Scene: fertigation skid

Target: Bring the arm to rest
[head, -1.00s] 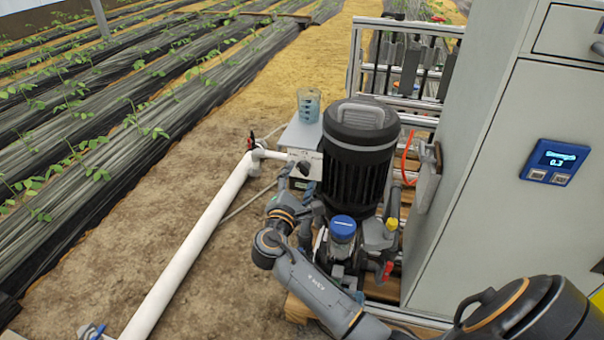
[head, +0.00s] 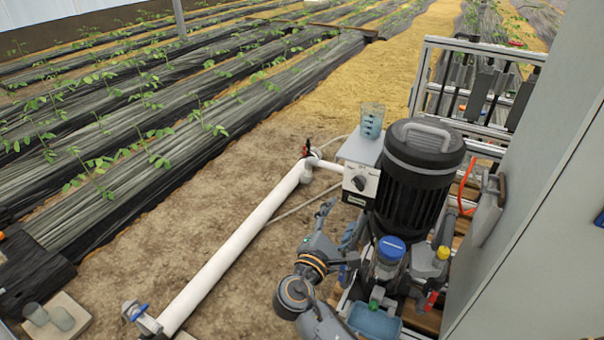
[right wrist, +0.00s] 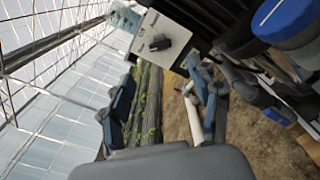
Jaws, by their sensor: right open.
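My right gripper (head: 338,228) is open and empty in the head view. It is beside the black pump motor (head: 418,180), below the grey switch box (head: 361,182) with its black knob. In the right wrist view the two fingers stand apart around an empty gap (right wrist: 168,105), with the switch box (right wrist: 158,40) beyond them. The right arm reaches up from the bottom edge in front of the pump. Whether the gripper touches the pump or box cannot be told. My left gripper is not in view.
A clear beaker (head: 371,120) stands on the switch box. A blue-capped housing (head: 390,250) is right of my right arm. A white pipe (head: 240,245) runs along the soil. A grey cabinet (head: 535,220) closes off the right side.

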